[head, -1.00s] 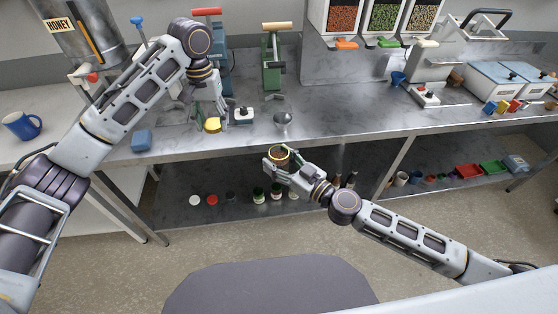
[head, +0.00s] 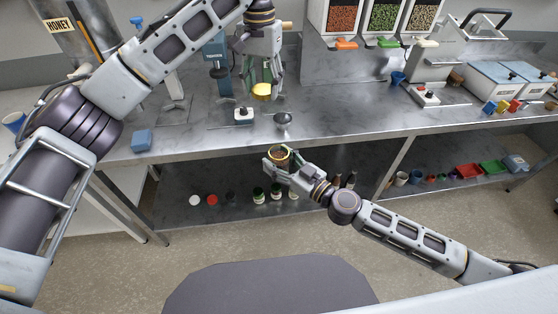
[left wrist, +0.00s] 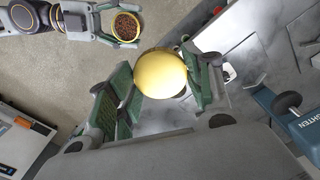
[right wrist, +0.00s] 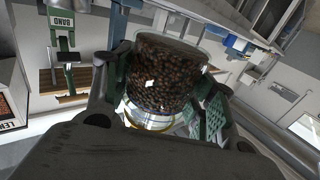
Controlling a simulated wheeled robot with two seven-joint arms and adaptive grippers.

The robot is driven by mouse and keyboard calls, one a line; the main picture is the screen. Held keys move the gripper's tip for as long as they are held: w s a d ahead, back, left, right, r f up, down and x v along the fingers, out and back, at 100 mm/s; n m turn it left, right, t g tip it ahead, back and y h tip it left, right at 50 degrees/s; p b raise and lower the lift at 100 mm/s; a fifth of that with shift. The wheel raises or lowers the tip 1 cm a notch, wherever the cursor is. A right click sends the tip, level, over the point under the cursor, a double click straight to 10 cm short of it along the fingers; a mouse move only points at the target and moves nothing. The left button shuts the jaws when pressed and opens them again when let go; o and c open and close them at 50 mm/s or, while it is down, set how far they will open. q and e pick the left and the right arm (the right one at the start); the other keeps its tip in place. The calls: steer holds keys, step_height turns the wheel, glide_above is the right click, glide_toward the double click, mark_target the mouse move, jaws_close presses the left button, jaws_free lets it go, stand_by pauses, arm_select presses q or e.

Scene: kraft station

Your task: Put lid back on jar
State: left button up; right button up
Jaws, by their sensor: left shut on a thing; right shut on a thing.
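The lid (head: 262,90) is a yellow disc. My left gripper (head: 262,84) is shut on it and holds it above the steel counter; it fills the middle of the left wrist view (left wrist: 160,74). The jar (head: 279,154) is open at the top. My right gripper (head: 277,160) is shut on it in front of the counter's edge. In the right wrist view the jar (right wrist: 165,75) is clear, full of dark brown beans, with a yellowish band at one end. In the left wrist view the jar (left wrist: 125,26) shows its beans through the open mouth, well apart from the lid.
A small metal bowl (head: 283,119) and a white block with a dark knob (head: 243,116) stand on the counter (head: 330,120) near the lid. A blue block (head: 141,140) sits near the front edge. Several small jars and lids stand on the lower shelf (head: 240,214).

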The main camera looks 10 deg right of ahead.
arm_select(q)
steer(key=s+d+f+m, duration=0.1)
steer(key=s+d+f, duration=0.1)
steer(key=s+d, duration=0.15)
steer(key=m, duration=0.1)
glide_toward(278, 143)
steer(key=s, duration=0.1)
steer(key=shift+s+f+m, duration=0.3)
steer(key=shift+s+m, duration=0.2)
steer(key=shift+s, duration=0.2)
steer(key=shift+f, duration=0.15)
steer(key=shift+f, duration=1.85)
steer(key=shift+f, duration=0.1)
steer(key=shift+f, duration=0.75)
steer(key=shift+f, duration=0.6)
stand_by(0.6)
